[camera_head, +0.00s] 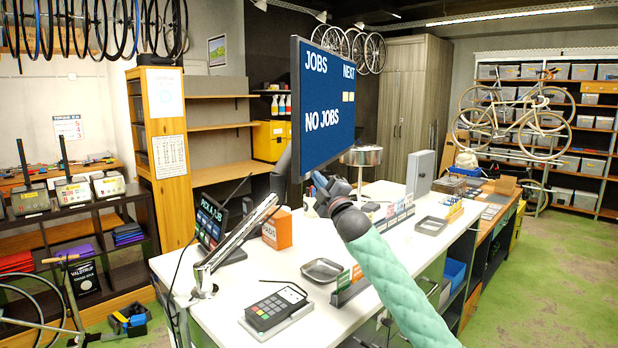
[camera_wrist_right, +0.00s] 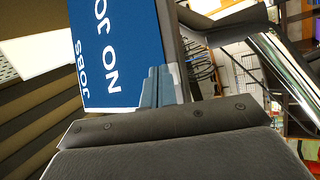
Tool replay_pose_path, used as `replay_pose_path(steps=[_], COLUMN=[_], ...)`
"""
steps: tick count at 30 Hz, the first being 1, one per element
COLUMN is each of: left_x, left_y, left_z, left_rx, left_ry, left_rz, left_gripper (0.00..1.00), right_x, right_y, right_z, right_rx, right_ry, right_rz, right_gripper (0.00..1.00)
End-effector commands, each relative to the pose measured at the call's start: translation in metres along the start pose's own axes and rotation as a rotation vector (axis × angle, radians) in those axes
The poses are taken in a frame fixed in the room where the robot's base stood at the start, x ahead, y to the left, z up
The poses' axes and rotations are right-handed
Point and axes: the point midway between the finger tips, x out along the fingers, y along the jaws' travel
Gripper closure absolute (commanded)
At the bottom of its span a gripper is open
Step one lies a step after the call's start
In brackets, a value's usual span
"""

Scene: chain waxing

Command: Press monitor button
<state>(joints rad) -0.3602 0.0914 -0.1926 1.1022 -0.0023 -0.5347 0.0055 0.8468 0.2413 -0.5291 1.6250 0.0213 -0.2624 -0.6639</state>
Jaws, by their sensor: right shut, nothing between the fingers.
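The monitor (camera_head: 325,105) is a blue screen on an arm above the white counter. It reads JOBS, NEXT and NO JOBS, with small yellowish marks (camera_head: 348,96) under NEXT. I cannot make out a separate button. My right gripper (camera_head: 318,182) is at the monitor's lower edge, its arm in a green sleeve coming from the lower right. In the right wrist view the monitor screen (camera_wrist_right: 115,50) appears turned, and the shut, empty grey-blue fingers (camera_wrist_right: 158,88) overlap its edge. I cannot tell whether they touch it. My left gripper is out of view.
The white counter (camera_head: 270,262) holds a card terminal (camera_head: 276,308), a metal tray (camera_head: 322,270), an orange box (camera_head: 277,229) and a tilted tablet (camera_head: 211,222). A metal monitor arm (camera_head: 235,240) rises from the counter. A round lamp-like metal object (camera_head: 361,157) stands behind the gripper.

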Motion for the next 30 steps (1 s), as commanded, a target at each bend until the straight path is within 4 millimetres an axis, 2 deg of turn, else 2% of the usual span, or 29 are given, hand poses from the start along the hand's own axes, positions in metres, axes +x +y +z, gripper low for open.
replay_pose_path(steps=[17,30], left_x=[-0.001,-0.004], left_y=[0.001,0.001], left_z=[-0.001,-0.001], left_rx=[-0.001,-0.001], left_ry=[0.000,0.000], left_rz=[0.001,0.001], left_gripper=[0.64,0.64], right_x=[-0.009,-0.033], right_y=[0.006,0.025], right_z=[0.007,0.024], right_rx=[-0.001,-0.001], right_ry=[-0.001,0.000], right_rz=[0.000,0.000], right_gripper=[1.00,1.00])
